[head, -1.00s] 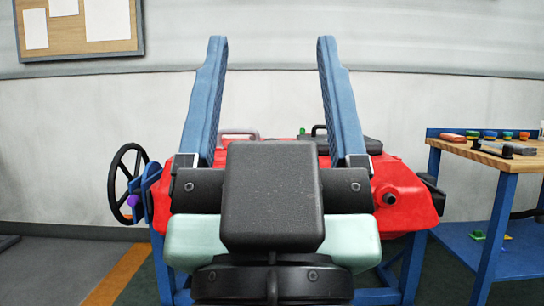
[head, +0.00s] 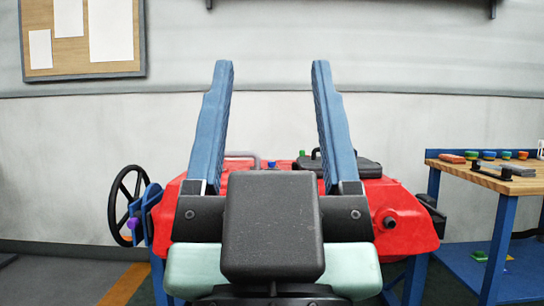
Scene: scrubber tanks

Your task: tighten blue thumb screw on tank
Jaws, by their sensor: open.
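The red tank (head: 400,215) stands straight ahead, partly hidden behind my gripper. My gripper (head: 272,68) is open, its two long blue fingers pointing up and away with nothing between them. A small blue knob (head: 271,165), probably the blue thumb screw, shows on top of the tank, in the gap between the fingers as seen here. It is partly hidden by the gripper's dark body, and I cannot tell its depth from the fingers. A green knob (head: 302,154) is just right of it, near the right finger.
A black handwheel (head: 124,190) and a purple knob (head: 132,223) are at the tank's left. A black lid with a handle (head: 365,167) lies on top, right. A workbench (head: 500,180) with several coloured parts stands at the right. A pinboard (head: 140,40) hangs on the wall.

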